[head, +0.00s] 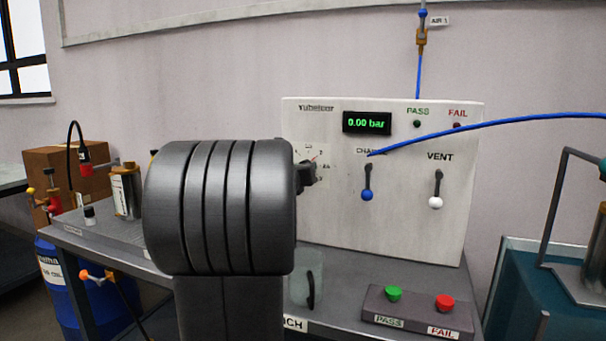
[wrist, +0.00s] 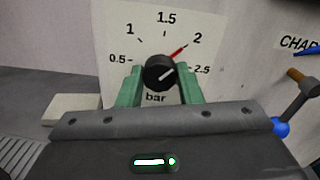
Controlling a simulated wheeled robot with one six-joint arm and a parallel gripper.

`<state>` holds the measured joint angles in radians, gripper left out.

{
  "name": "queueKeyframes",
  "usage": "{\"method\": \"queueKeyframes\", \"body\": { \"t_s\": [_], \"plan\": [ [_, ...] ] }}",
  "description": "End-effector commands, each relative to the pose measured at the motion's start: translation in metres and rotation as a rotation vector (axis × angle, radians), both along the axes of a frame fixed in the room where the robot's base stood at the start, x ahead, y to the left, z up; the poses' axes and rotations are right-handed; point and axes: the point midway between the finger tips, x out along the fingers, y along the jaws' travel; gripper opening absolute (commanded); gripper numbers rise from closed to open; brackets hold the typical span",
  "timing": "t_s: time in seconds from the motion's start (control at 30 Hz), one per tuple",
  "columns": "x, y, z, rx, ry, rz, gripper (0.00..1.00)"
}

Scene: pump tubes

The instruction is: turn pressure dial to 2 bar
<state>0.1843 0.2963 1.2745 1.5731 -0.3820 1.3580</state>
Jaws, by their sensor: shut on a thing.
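The pressure dial's black knob (wrist: 160,73) sits on a white scale plate (wrist: 118,42) marked 0.5 to 2.5 bar. A red line beside the knob runs toward the 2. The knob's white line points up and right, roughly toward that red line. My gripper (wrist: 159,88) has its green fingers on either side of the knob and is shut on it. In the head view my wrist hides part of the dial plate (head: 313,149), and the knob is hard to make out. The panel's display (head: 367,123) reads 0.00 bar.
Right of the dial are a blue-tipped lever (head: 367,193) and a white-tipped VENT lever (head: 436,201). A blue hose (head: 490,125) crosses the panel's front. A box with green PASS (head: 393,293) and red FAIL (head: 444,302) buttons stands on the bench below.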

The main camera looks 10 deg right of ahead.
Motion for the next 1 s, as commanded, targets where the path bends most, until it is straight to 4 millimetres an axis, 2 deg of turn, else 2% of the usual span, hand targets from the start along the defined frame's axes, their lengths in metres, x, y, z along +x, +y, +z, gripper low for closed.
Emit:
{"method": "queueKeyframes", "body": {
  "t_s": [0.63, 0.67, 0.77, 1.0],
  "plan": [
    [0.0001, -0.0001, -0.0015, 0.047, -0.029, 0.000, 0.09],
    [0.0001, -0.0001, -0.0014, 0.047, -0.029, 0.000, 0.34],
    [0.0001, 0.0000, -0.0013, 0.047, -0.029, 0.000, 0.54],
    [0.0001, 0.0000, -0.0006, 0.046, -0.029, 0.000, 0.54]
  ]
}}
